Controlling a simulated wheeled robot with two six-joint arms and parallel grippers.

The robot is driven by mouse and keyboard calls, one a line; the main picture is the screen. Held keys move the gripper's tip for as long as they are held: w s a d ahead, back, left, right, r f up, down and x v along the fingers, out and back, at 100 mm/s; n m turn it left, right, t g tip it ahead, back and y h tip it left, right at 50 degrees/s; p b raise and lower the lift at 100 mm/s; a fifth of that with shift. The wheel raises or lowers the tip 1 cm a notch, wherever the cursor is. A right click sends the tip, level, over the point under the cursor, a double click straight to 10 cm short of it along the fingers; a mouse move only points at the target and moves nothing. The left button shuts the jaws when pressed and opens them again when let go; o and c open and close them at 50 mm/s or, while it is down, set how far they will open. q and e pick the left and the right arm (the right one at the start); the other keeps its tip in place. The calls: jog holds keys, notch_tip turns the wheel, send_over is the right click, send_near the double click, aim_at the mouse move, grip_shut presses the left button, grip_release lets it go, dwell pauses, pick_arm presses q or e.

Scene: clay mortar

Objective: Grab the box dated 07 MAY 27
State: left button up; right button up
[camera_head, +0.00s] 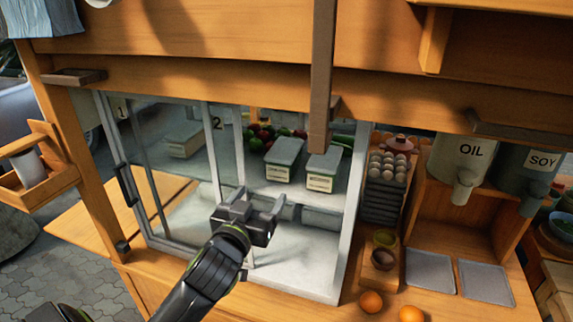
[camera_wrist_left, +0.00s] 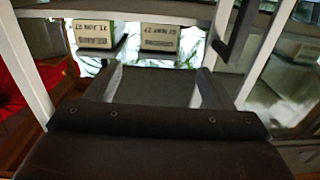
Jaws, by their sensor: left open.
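Two grey-lidded boxes with pale labels stand side by side in the glass-fronted case: a left box (camera_head: 283,158) and a right box (camera_head: 323,170). In the left wrist view their labels show at the top, the first (camera_wrist_left: 94,34) and the second (camera_wrist_left: 159,37). The print looks upside down, with a MAY date on each; I cannot read the full dates surely. Another lidded box (camera_head: 185,138) stands behind glass at left. My left gripper (camera_head: 262,199) is open and empty, in front of and below the two labelled boxes.
Glass panels marked 1 and 2 (camera_head: 217,124) cover the case's left side; a metal frame post (camera_head: 350,215) bounds its right. A wooden post (camera_head: 321,80) hangs above. Eggs (camera_head: 390,165), oranges (camera_head: 371,301) and an oil dispenser (camera_head: 462,160) are at right.

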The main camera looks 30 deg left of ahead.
aim_at(277, 170)
pick_arm(q)
jog(key=x, duration=0.3)
jog(key=p+x, duration=0.1)
jog(key=x, duration=0.2)
jog(key=shift+r, duration=0.2)
jog(key=shift+w+a, duration=0.1)
jog(key=shift+w, duration=0.45)
jog(key=shift+w+a+p, duration=0.1)
jog(key=shift+w+p, duration=0.3)
jog(key=shift+w, duration=0.15)
jog(key=shift+p+x, duration=0.6)
jog(key=shift+x, duration=1.8)
jog(key=shift+f, duration=0.1)
jog(key=c, duration=0.9)
